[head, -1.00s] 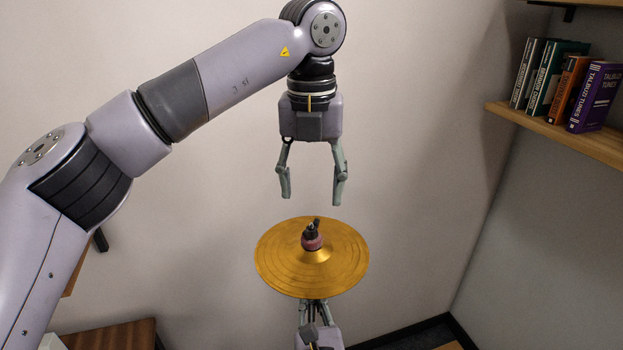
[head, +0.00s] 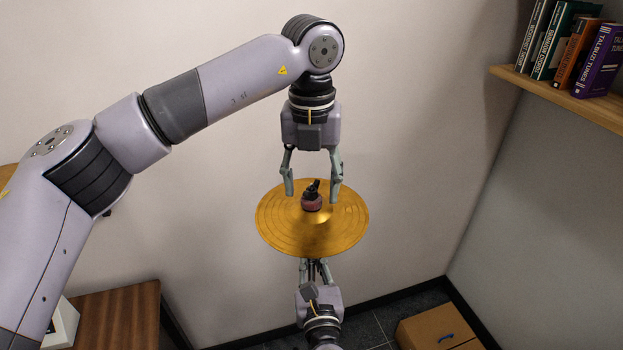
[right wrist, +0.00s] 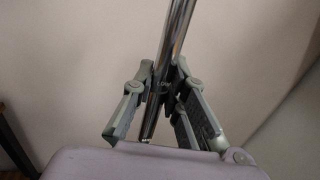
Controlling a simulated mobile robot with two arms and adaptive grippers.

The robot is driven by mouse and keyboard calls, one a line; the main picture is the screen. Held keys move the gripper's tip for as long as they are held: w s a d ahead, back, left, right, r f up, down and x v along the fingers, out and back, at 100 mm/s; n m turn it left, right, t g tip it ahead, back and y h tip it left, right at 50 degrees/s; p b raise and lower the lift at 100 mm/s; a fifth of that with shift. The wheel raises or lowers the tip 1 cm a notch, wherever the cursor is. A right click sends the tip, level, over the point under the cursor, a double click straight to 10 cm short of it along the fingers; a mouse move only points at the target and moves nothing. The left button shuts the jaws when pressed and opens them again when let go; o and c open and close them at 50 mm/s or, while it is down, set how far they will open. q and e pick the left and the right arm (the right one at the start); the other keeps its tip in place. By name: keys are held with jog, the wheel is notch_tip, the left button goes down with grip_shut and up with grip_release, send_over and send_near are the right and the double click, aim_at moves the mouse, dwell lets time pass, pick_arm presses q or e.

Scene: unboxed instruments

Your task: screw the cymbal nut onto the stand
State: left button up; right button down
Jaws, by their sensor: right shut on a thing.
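The gold cymbal (head: 285,232) sits on its stand in the middle of the head view. A reddish felt (head: 312,203) rests at its centre, with a black nut (head: 312,188) on top of it. My left gripper (head: 312,192) hangs from above, open, with one finger on each side of the nut and a gap to both. My right gripper (head: 316,268) is below the cymbal. In the right wrist view it is shut on the shiny metal stand pole (right wrist: 174,50). The cymbal hides most of the stand in the head view.
A wooden shelf with books (head: 575,55) is on the right wall. A cardboard box (head: 438,328) lies on the floor at the lower right. A wooden cabinet (head: 118,315) stands at the lower left. The space around the cymbal is clear.

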pick_arm(q)
grip_shut()
dwell(0.4)
jog(key=m, duration=0.4)
jog(key=shift+m, duration=0.4)
jog(key=m, duration=0.3)
jog(key=shift+m, duration=0.4)
jog(key=m, duration=0.5)
jog(key=shift+m, duration=0.4)
jog(key=m, duration=0.4)
jog(key=shift+c, duration=1.2)
grip_release()
